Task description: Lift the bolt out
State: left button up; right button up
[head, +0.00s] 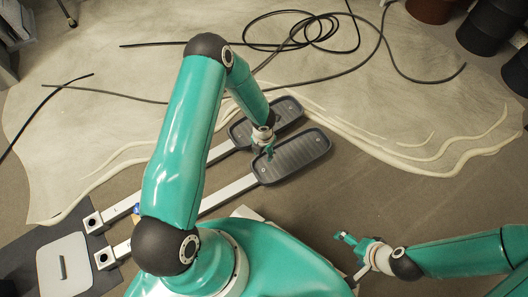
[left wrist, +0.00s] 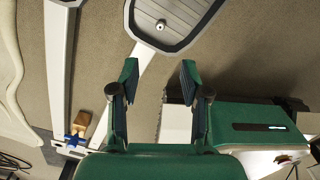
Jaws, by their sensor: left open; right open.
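A bolt (left wrist: 160,25) shows as a small pale round head with a dark centre, seated near the end of a dark grey ribbed pedal (left wrist: 180,12) in the left wrist view. In the head view the near pedal (head: 303,153) lies beside a far pedal (head: 285,113), each on a pale bar. My left gripper (head: 268,152) is over the near pedal's left end; its fingers (left wrist: 159,76) are apart with nothing between them, and the bolt lies beyond the tips. My right gripper (head: 347,240) is open and empty at the lower right, apart from the pedals.
Two pale bars (head: 230,190) run from the pedals to the lower left. A light grey square lid-like piece (head: 65,264) lies on a dark mat. Black cables (head: 300,32) coil at the back. A brown-and-blue item (left wrist: 80,125) lies by a bar. Floor right of the pedals is clear.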

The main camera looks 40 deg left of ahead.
pick_arm(q)
notch_tip(320, 180, down, 14)
jog(key=b, duration=0.5)
grip_shut()
